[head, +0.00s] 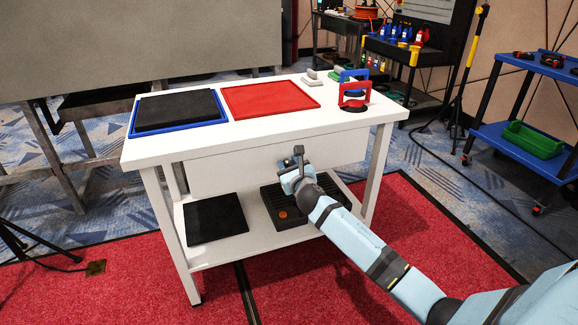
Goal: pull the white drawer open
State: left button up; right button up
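The white drawer (232,170) is the wide plain front under the top of the white table. It looks shut, with no gap that I can make out. My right gripper (298,158) is at the middle of the drawer front, close to it or touching it. The gripper and wrist cover that part of the front, so I cannot see a handle or whether the fingers are closed on one. My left gripper is not in view.
On the white table (222,135) lie a black pad in a blue tray (132,131), a red mat (270,97) and suction lifters (354,92). The lower shelf (255,240) holds a black panel and a dark box. A blue cart (520,140) stands right.

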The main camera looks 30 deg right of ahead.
grip_shut()
jog(key=p+v, duration=0.3)
jog(key=v, duration=0.2)
jog(key=shift+s+r, duration=0.1)
jog(key=shift+r, duration=0.1)
pick_arm(q)
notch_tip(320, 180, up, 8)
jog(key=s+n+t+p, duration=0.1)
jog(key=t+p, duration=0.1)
jog(key=p, duration=0.2)
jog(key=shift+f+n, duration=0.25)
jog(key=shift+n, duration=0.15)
pick_arm(e)
jog(key=v, duration=2.4)
jog(key=shift+s+f, duration=0.2)
jog(key=shift+f, duration=0.05)
jog(key=shift+d, duration=0.1)
jog(key=o, duration=0.6)
grip_release()
